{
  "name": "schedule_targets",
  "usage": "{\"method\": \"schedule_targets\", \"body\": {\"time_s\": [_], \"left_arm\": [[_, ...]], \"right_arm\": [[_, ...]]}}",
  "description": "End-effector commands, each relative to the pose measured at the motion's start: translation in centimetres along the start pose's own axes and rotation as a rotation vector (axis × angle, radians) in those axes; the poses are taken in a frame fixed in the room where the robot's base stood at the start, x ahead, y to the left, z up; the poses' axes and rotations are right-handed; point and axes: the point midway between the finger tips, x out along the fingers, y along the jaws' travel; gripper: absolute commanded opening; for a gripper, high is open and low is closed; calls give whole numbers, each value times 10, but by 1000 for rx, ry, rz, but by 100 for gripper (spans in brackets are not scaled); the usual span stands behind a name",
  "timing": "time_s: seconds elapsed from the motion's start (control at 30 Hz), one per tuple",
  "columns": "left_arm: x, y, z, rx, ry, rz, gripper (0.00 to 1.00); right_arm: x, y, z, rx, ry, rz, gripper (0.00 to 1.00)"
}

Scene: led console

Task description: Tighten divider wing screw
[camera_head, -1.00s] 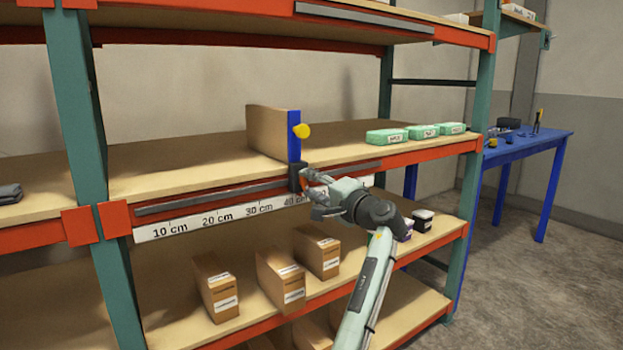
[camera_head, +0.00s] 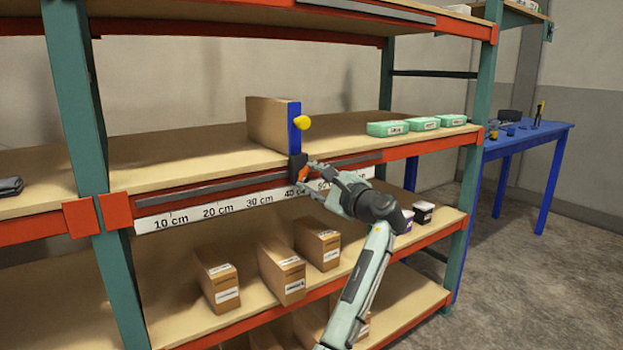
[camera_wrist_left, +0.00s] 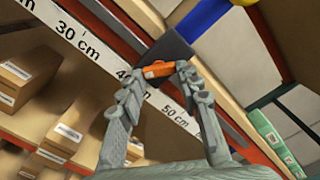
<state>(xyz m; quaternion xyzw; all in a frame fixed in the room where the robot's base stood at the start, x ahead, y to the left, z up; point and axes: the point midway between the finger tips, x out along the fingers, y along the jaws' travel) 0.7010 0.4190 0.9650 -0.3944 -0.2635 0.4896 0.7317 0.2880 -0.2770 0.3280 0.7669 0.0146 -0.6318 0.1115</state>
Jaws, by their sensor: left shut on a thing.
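The divider (camera_head: 266,122) is a tan board with a blue front upright (camera_head: 295,130) and a yellow knob (camera_head: 302,122). It stands upright on the middle shelf near the 40 cm mark. A black clamp block (camera_head: 297,166) sits at its foot on the grey rail and also shows in the left wrist view (camera_wrist_left: 172,47). The orange wing screw (camera_wrist_left: 157,69) is on the block's front face, between my left fingertips. My left gripper (camera_head: 307,173) is shut on it, and the fingers partly hide it in the head view. My right gripper is not in view.
A white scale strip (camera_head: 180,216) runs below the grey rail (camera_head: 215,196). Green boxes (camera_head: 424,124) stand right on the same shelf. Brown cartons (camera_head: 282,272) stand on the shelf below, with a dark tub (camera_head: 423,212) near my arm. A blue table (camera_head: 520,139) is behind right.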

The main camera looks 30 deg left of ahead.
Motion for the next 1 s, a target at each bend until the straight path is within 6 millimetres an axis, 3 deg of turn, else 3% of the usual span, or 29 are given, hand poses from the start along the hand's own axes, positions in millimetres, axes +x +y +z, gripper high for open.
{"method": "schedule_targets", "body": {"time_s": [0.7,0.73,0.9,1.0], "left_arm": [[-4,3,-5,84,10,2,5],[-4,3,-5,84,10,2,35],[-2,2,-4,83,7,2,55],[-2,2,-2,82,5,1,55]], "right_arm": [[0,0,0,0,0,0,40],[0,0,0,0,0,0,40],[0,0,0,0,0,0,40],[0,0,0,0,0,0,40]]}}
